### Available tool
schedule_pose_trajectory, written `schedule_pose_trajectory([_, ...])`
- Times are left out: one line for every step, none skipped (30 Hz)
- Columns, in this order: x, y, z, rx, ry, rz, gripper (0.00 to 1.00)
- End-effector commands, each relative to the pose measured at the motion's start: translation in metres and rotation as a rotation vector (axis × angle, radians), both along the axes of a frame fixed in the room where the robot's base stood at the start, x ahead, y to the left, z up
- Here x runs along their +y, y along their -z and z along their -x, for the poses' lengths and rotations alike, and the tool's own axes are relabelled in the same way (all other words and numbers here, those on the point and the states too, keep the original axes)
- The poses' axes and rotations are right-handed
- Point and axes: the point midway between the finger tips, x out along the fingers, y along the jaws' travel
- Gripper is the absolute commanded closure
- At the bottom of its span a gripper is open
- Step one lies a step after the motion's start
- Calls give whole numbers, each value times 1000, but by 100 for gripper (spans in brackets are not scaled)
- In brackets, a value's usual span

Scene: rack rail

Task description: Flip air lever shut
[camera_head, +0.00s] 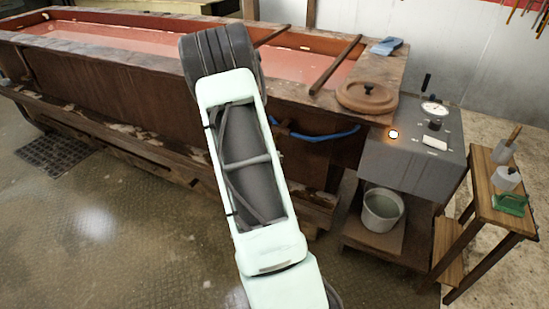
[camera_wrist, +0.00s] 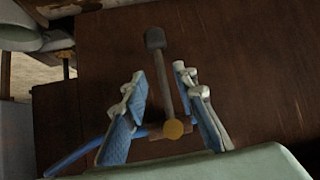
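The air lever shows in the wrist view as a grey shaft (camera_wrist: 167,85) with a dark grip (camera_wrist: 155,38) at its upper end and a round brass pivot (camera_wrist: 174,129) at its lower end. A blue hose (camera_wrist: 72,156) runs from beside the pivot to the lower left. My gripper (camera_wrist: 159,90) is open, with one blue-padded finger on each side of the shaft in the picture. I see no clear contact, and the depth between fingers and shaft is hard to tell. In the head view my arm hides the lever and gripper; the blue hose (camera_head: 318,137) shows beside it.
The brown tank (camera_head: 130,88) holds reddish liquid, with a wooden lid (camera_head: 366,97) on its right corner. A grey control box (camera_head: 410,155) with a gauge, a bucket (camera_head: 382,209) below it and a small wooden stand (camera_head: 487,205) are at the right.

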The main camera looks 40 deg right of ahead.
Motion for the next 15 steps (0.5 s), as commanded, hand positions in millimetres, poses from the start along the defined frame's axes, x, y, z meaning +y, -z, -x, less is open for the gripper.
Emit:
schedule_pose_trajectory([8, -8, 4, -2, -2, 1, 74])
schedule_pose_trajectory([12, -12, 7, -2, -2, 1, 74])
schedule_pose_trajectory([17, -17, 10, -2, -2, 1, 74])
schedule_pose_trajectory([21, -20, 12, -2, -3, 1, 74])
schedule_pose_trajectory([25, -24, 15, -2, -2, 1, 74])
schedule_pose_trajectory([29, -28, 18, -2, 0, 1, 74])
schedule_pose_trajectory([32, -30, 20, -2, 0, 1, 74])
schedule_pose_trajectory([35, -33, 22, -2, -1, 1, 74])
schedule_pose_trajectory([38, -36, 24, -2, 0, 1, 74])
schedule_pose_trajectory([40, -38, 26, -1, -1, 0, 74])
schedule_pose_trajectory([42, -39, 27, -1, 0, 1, 74])
schedule_pose_trajectory([44, -41, 29, -1, 0, 1, 74])
schedule_pose_trajectory([45, -43, 29, -1, 0, 1, 74])
schedule_pose_trajectory([46, -43, 30, -1, 0, 1, 74])
schedule_pose_trajectory([47, -44, 31, 1, 1, 0, 74])
